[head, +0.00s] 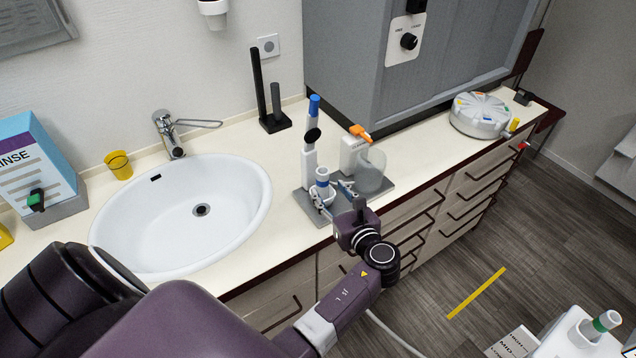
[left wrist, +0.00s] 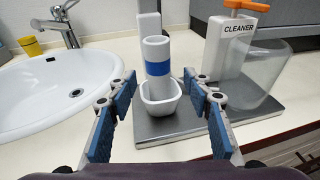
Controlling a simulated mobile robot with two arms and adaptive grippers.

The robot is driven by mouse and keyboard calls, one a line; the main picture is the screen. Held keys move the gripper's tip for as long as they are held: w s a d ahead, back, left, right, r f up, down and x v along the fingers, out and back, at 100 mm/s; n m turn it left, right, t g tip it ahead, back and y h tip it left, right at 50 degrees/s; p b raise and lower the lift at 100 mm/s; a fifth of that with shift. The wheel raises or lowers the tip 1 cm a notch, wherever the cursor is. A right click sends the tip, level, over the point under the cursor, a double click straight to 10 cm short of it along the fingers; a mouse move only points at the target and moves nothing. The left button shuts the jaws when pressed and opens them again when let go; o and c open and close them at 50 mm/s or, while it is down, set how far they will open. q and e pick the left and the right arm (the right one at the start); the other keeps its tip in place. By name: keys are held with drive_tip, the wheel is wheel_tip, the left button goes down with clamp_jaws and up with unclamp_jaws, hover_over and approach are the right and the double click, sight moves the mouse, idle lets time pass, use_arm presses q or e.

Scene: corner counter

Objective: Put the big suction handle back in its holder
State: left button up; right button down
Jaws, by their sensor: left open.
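A thick white handle with a blue band (left wrist: 157,62) stands upright in a small white cup (left wrist: 160,95) on a grey tray (left wrist: 180,124). It also shows in the head view (head: 322,178), partly behind my gripper. Another handle with a green band (head: 606,320) stands in a white unit (head: 575,338) at the lower right of the head view. I cannot tell for sure which is the big suction handle. My left gripper (left wrist: 160,82) is open, with its blue-padded fingers on either side of the blue-banded handle and cup, apart from them. My right gripper is not in view.
A cleaner bottle with an orange top (left wrist: 232,50) and a clear beaker (left wrist: 257,80) stand right of the handle on the tray. The sink (head: 235,205) lies to the left. The counter's right stretch is mostly clear.

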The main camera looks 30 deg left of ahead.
sight(325, 187)
use_arm(q)
drive_tip(key=shift+w+a+f, duration=0.2)
drive_tip(key=shift+a, duration=0.1)
drive_tip(key=shift+d+r+b, duration=0.1)
drive_tip(key=shift+r+b, duration=0.1)
drive_tip(key=shift+b, duration=0.15)
drive_tip(key=shift+w+a+f+b, duration=0.25)
drive_tip(key=shift+a+b, duration=0.3)
drive_tip(key=shift+b, duration=0.2)
drive_tip(key=b+x, duration=0.1)
drive_tip(key=x, duration=0.2)
drive_tip(key=shift+s+f, duration=0.1)
drive_tip(key=shift+w+a, duration=0.25)
drive_tip(key=shift+a, duration=0.1)
drive_tip(key=shift+d, duration=0.1)
drive_tip(key=shift+s+d, duration=0.1)
drive_tip(key=shift+s, duration=0.05)
drive_tip(key=shift+c, duration=1.1)
clamp_jaws()
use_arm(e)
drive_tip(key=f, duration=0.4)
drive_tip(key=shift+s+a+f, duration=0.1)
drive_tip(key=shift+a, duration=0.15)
